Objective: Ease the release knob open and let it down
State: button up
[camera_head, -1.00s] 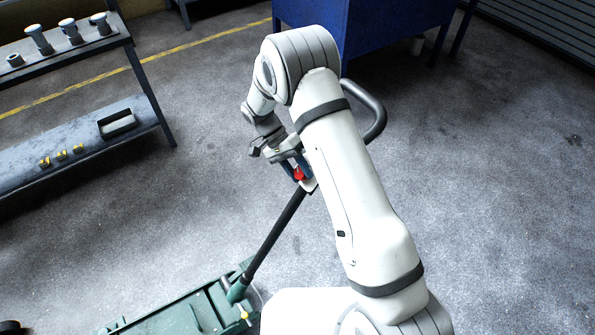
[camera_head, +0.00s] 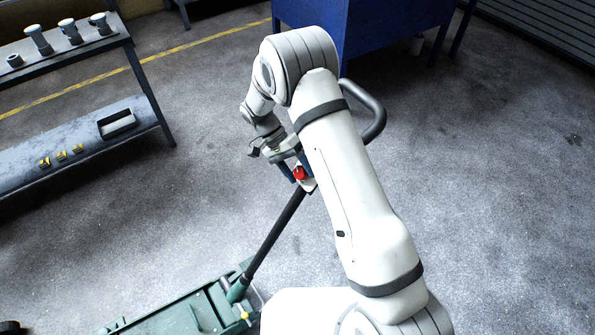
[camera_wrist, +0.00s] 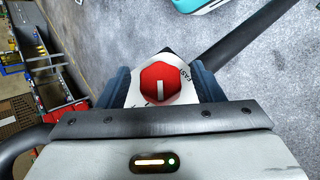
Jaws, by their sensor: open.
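The red release knob (camera_wrist: 160,83) is a hexagon with a white bar mark, set on a white plate with lettering. It lies between the two fingers of my gripper (camera_wrist: 160,85), which is open with a finger on either side. In the head view the knob (camera_head: 299,173) shows at the upper end of the jack's dark handle (camera_head: 272,240), between the fingertips. The green trolley jack (camera_head: 190,308) stands on the floor at the bottom, partly cut off by the frame. My arm hides part of the handle's top near the dark grip loop (camera_head: 375,110).
A grey shelf bench (camera_head: 80,150) with cylindrical parts and small yellow pieces stands at the left. A blue cabinet (camera_head: 375,30) stands at the back. A yellow line (camera_head: 60,92) crosses the floor. The floor at the right is clear.

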jog(key=v, duration=0.7)
jog(key=shift+w+a+r+b, duration=0.15)
jog(key=shift+a+r+b, duration=0.15)
jog(key=shift+b, duration=0.15)
jog(key=s+d+r+n+t+y, duration=0.1)
jog(key=s+d+r+t+y, duration=0.1)
jog(key=s+d+r, duration=0.35)
jog(key=s+d+r+n+t+y, duration=0.1)
jog(key=s+d+r+y, duration=0.15)
jog(key=d+r, duration=0.55)
jog(key=s+d+r+n+t+y, duration=0.1)
jog(key=s+d+r+t, duration=0.1)
jog(key=s, duration=0.5)
jog(key=s+d+r+n+t+y, duration=0.1)
jog(key=s+d+r+n+t, duration=0.1)
jog(key=s, duration=0.6)
jog(key=shift+d+r+t, duration=0.5)
jog(key=shift+t, duration=0.3)
jog(key=shift+c, duration=0.4)
